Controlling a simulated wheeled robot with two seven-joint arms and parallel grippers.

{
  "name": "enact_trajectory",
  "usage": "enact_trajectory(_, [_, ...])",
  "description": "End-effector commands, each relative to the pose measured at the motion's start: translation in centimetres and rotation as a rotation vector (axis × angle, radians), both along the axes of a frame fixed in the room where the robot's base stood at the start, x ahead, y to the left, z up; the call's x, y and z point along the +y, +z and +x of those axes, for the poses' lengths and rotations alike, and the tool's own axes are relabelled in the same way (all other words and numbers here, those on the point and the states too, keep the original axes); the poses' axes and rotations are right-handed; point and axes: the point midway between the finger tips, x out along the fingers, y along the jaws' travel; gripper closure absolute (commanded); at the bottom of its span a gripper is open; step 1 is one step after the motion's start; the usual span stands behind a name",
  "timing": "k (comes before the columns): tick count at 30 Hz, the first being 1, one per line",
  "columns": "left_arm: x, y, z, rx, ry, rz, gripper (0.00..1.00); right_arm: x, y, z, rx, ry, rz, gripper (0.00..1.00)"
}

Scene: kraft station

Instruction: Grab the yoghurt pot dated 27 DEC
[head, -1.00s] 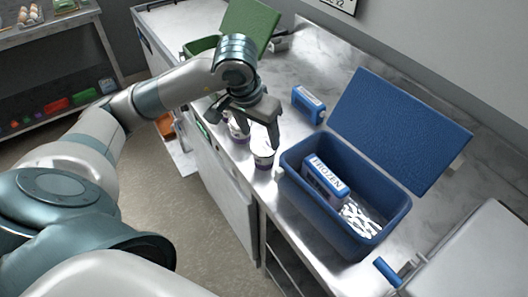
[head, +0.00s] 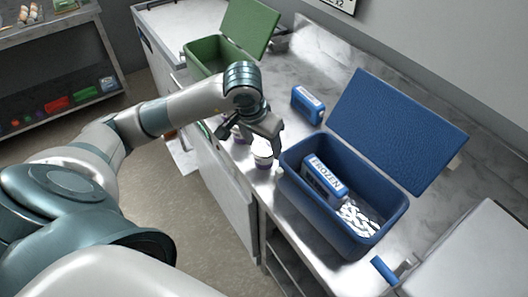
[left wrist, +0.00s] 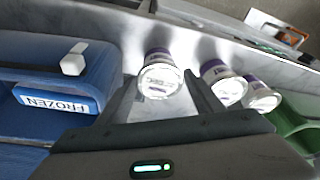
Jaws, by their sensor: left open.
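Three white and purple yoghurt pots stand in a row near the counter's front edge. In the head view, the nearest pot (head: 263,159) is beside the blue bin, and a second pot (head: 241,136) is partly hidden by my left gripper (head: 250,143). The left wrist view shows one pot (left wrist: 160,76) between the open fingers (left wrist: 160,85), with a second pot (left wrist: 223,83) and a third pot (left wrist: 262,95) to the right. The gripper is empty. I cannot read the date on any pot. My right gripper is not in view.
An open blue bin (head: 372,238) holds a box labelled FROZEN (head: 325,174) and white pieces. Its blue lid (head: 395,125) leans behind it. A blue and white box (head: 307,103) stands behind the pots. An open green bin (head: 205,62) is farther left.

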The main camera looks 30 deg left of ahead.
Motion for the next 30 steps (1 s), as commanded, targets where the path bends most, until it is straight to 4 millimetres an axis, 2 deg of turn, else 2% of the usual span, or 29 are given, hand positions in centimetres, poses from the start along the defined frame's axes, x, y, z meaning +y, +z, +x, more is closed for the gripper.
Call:
enact_trajectory(3, [-0.1,-1.3,0.3,0.003,0.000,-0.002,0.40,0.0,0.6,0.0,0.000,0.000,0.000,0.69])
enact_trajectory(7, [0.0,-2.0,0.6,0.001,0.001,-0.001,0.40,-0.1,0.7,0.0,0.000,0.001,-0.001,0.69])
enact_trajectory(21, [0.0,-2.1,0.6,0.000,0.000,0.000,0.40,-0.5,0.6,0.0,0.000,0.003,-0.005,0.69])
enact_trajectory(23, [0.0,-2.1,0.6,0.000,0.000,0.000,0.52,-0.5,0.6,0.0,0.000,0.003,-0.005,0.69])
enact_trajectory(25, [0.0,-2.1,0.6,0.000,0.000,0.000,0.68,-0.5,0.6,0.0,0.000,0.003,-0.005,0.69])
enact_trajectory(30, [0.0,-2.1,0.6,-0.001,0.000,0.000,0.69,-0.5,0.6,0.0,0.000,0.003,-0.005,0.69])
